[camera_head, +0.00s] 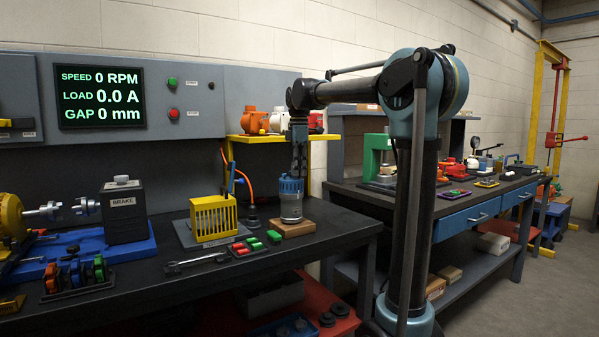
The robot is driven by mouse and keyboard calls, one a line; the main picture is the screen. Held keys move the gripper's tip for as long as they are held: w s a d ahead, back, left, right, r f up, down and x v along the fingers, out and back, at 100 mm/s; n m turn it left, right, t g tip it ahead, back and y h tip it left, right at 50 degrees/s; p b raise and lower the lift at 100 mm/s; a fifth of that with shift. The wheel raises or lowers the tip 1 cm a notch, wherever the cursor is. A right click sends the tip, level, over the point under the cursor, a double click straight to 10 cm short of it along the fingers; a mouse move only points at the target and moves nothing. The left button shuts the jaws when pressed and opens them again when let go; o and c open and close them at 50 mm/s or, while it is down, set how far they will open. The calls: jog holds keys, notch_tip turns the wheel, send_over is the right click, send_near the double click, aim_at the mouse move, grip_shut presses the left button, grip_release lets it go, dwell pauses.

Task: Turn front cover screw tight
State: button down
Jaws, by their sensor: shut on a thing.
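My gripper (297,172) points straight down above the worktable and is shut at the top of a blue ridged cap (290,187). The cap sits on an upright silver cylinder (291,207), which looks like a small motor body. The cylinder stands on a wooden block (289,228). The fingertips are small and partly merge with the cap. I cannot make out a separate front cover screw or how tight it sits.
A yellow slatted guard (213,218) stands left of the block. Green and red small parts (248,245) and a wrench (196,262) lie in front. A yellow shelf (262,138) with motors is behind. Bare bench (345,228) lies right of the block.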

jog(key=m, duration=0.4)
jog(key=shift+m, duration=0.3)
jog(key=m, duration=0.4)
jog(key=shift+m, duration=0.3)
jog(key=m, duration=1.3)
jog(key=shift+m, duration=0.3)
jog(key=m, duration=0.4)
jog(key=shift+m, duration=0.3)
jog(key=m, duration=0.8)
jog(key=shift+m, duration=0.4)
